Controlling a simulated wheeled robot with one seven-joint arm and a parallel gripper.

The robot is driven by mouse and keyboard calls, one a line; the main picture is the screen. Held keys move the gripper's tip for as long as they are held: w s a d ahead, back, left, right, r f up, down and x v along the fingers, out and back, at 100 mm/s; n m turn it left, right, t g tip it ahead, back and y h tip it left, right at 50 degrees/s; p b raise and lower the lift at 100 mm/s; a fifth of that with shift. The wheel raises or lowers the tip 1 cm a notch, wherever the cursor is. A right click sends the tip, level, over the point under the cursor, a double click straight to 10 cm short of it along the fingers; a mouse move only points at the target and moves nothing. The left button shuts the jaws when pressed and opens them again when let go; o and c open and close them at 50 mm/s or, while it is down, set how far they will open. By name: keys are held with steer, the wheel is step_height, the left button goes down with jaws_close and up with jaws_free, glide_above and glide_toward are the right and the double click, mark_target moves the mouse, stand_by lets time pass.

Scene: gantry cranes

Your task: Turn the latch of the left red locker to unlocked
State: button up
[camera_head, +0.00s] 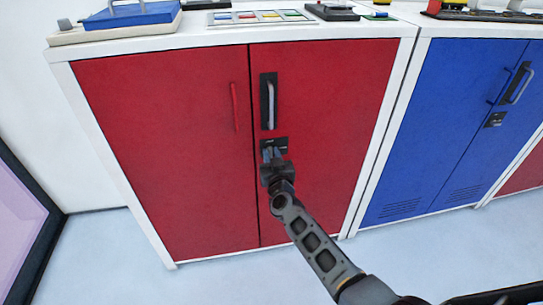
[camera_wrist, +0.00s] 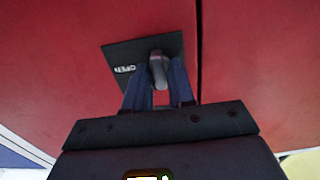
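The left red locker (camera_head: 165,150) has two red doors, with a dark handle plate on the right door (camera_head: 330,110). Below that handle is a small black latch plate (camera_head: 281,143), also seen in the wrist view (camera_wrist: 122,56). The grey latch knob (camera_wrist: 158,67) stands out from the plate, beside a white label that seems to read OPEN upside down. My gripper (camera_head: 271,154) is at the plate. In the wrist view its two bluish fingers (camera_wrist: 160,82) lie on either side of the knob and appear closed on it. The knob's base is partly hidden.
A blue locker (camera_head: 445,110) stands to the right, with its own handle and latch. Panels and boxes, including a blue one (camera_head: 132,14), lie on the white locker tops. The floor in front (camera_head: 130,285) is clear. A dark-framed panel (camera_head: 25,230) is at the left.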

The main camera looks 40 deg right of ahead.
jaws_close()
steer(key=shift+m, duration=0.3)
steer(key=m, duration=0.3)
steer(key=shift+m, duration=0.4)
steer(key=m, duration=0.4)
steer(key=m+b, duration=0.1)
steer(key=m, duration=0.3)
steer(key=m+b, duration=0.1)
steer(key=m, duration=0.4)
steer(key=shift+s+d+f, duration=0.15)
steer(key=shift+d+f, duration=0.05)
steer(key=shift+f, duration=0.05)
steer(key=shift+m, duration=0.4)
